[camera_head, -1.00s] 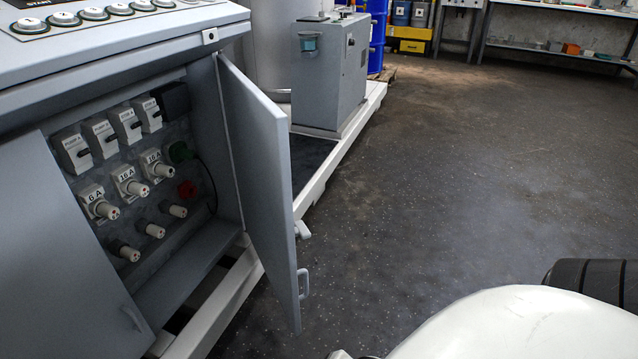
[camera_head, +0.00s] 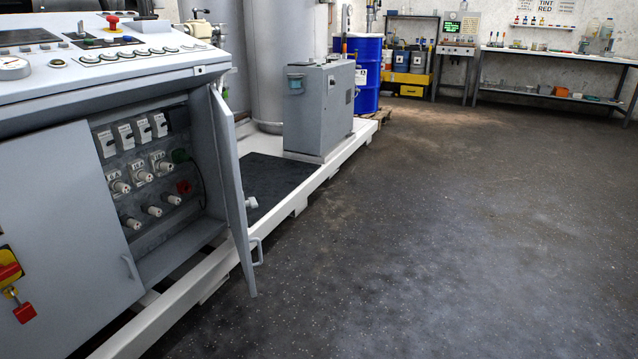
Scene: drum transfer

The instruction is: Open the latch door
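The latch door (camera_head: 230,180) is a grey panel on the right side of the control cabinet (camera_head: 65,225). It stands swung outward, and a small handle (camera_head: 257,252) shows low on its free edge. Behind it the compartment is exposed, with white breakers (camera_head: 132,133), several fuse holders (camera_head: 143,175), a green knob (camera_head: 181,155) and a red knob (camera_head: 184,187). A second cabinet door beside it is shut, with its own handle (camera_head: 130,267). Neither of my grippers is in view.
A grey box unit (camera_head: 305,110) stands on a white frame (camera_head: 325,172) behind the door. A blue drum (camera_head: 367,75) is further back. Shelves and a workbench (camera_head: 545,58) line the far wall. The dark floor to the right is clear.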

